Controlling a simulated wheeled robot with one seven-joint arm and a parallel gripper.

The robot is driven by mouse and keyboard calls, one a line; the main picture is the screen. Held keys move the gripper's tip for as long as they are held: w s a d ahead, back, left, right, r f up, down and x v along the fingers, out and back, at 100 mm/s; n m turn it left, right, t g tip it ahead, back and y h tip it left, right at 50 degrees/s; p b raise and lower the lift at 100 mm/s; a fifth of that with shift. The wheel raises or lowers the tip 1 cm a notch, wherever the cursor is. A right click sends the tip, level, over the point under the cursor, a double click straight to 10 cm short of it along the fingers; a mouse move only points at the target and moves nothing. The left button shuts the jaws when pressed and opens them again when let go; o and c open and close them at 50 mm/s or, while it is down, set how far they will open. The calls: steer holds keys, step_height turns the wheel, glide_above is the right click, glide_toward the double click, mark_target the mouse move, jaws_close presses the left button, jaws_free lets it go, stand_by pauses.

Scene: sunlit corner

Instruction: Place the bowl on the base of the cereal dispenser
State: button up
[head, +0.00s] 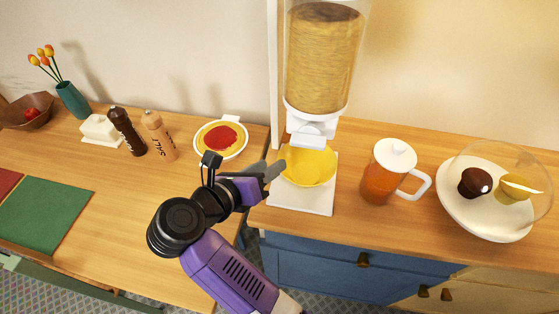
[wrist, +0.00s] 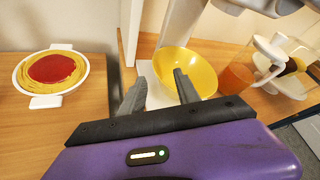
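The yellow bowl (head: 310,172) sits on the white base (head: 300,202) of the cereal dispenser, below its spout. The dispenser's clear hopper (head: 325,60) is filled with cereal. My gripper (head: 272,170) is at the bowl's left side. In the wrist view my gripper (wrist: 157,92) has its two fingers apart with a clear gap. The right finger overlaps the near part of the bowl (wrist: 190,72); I cannot tell whether it touches. Part of the base (wrist: 148,85) shows between the fingers.
A plate of pasta with red sauce (head: 221,138) is left of my gripper. A tea jug (head: 388,175) and a domed plate of muffins (head: 475,213) stand to the right. Salt (head: 158,135) and pepper (head: 126,131) mills stand farther left. The dispenser's white post (head: 275,75) rises behind.

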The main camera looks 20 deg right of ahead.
steer(key=shift+v, duration=1.75)
steer(key=shift+d, duration=0.1)
steer(key=s+d+r+h, duration=0.1)
steer(key=d, duration=0.2)
steer(key=s+d+n+t+h, duration=0.1)
steer(key=d, duration=0.3)
steer(key=d+r+t+h, duration=0.1)
steer(key=d+h, duration=0.1)
steer(key=d, duration=0.2)
steer(key=shift+s+r+n, duration=0.3)
steer(key=shift+s+n, duration=0.1)
steer(key=s+d+r+n+t+h, duration=0.2)
steer(key=s+d+r+n+t, duration=0.4)
steer(key=s+n+t, duration=0.3)
steer(key=s+a+f+n+g+y, duration=0.1)
steer(key=s+n+y, duration=0.4)
steer(key=n, duration=0.5)
steer(key=s+a+f+n+g+y, duration=0.1)
steer(key=s+a+f+n+y, duration=0.3)
steer(key=s+f+n+y, duration=0.2)
steer(key=s+a+f+n+y, duration=0.3)
steer(key=s+n+y, duration=0.3)
steer(key=n, duration=0.9)
steer(key=s, duration=0.3)
steer(key=shift+a+f+g, duration=0.2)
steer(key=shift+a+g, duration=0.05)
steer(key=shift+g, duration=0.15)
